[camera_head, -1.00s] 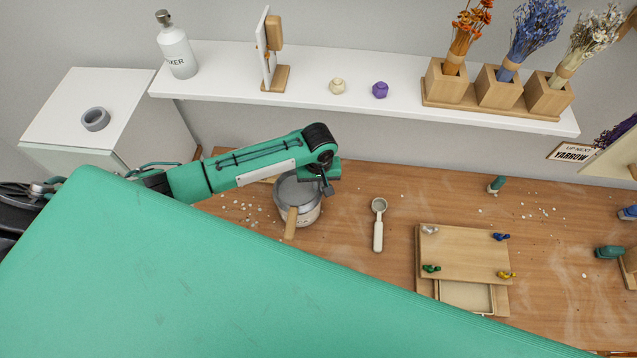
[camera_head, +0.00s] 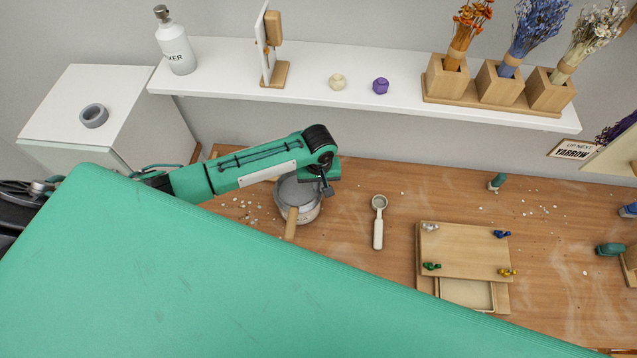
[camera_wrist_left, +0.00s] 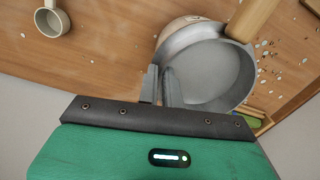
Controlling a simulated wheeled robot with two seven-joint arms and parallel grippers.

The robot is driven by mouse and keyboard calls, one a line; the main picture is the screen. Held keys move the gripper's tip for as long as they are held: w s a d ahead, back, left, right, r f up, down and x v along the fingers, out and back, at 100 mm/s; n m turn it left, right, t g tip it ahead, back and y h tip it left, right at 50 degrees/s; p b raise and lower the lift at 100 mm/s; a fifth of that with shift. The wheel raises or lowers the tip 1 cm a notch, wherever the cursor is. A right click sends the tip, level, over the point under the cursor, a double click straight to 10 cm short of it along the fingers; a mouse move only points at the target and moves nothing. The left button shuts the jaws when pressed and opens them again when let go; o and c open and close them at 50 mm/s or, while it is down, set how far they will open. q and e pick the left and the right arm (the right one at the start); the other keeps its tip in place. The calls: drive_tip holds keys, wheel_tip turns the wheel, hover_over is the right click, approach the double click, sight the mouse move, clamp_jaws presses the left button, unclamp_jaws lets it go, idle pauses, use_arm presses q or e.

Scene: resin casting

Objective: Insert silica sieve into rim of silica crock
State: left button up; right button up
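The silica sieve (camera_head: 292,189) is a round grey metal pan with a wooden handle, which points toward the front in the head view. It also shows in the left wrist view (camera_wrist_left: 208,72). The silica crock (camera_head: 309,216) is a pale round vessel under the sieve, and its edge peeks out behind the sieve in the left wrist view (camera_wrist_left: 176,27). Whether the sieve is seated in the crock's rim I cannot tell. My left gripper (camera_head: 326,188) is at the sieve's right side. Its fingers (camera_wrist_left: 161,84) are close together, pinching the sieve's wall.
A pale scoop (camera_head: 379,222) lies right of the crock. A wooden box (camera_head: 465,252) with small coloured knobs stands farther right. A white shelf (camera_head: 350,87) runs along the wall behind. Pale grains are scattered on the wooden bench (camera_head: 350,240).

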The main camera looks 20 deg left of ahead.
use_arm(q)
drive_tip(key=o, duration=0.4)
drive_tip(key=shift+c, duration=0.2)
drive_tip(key=shift+o, duration=0.3)
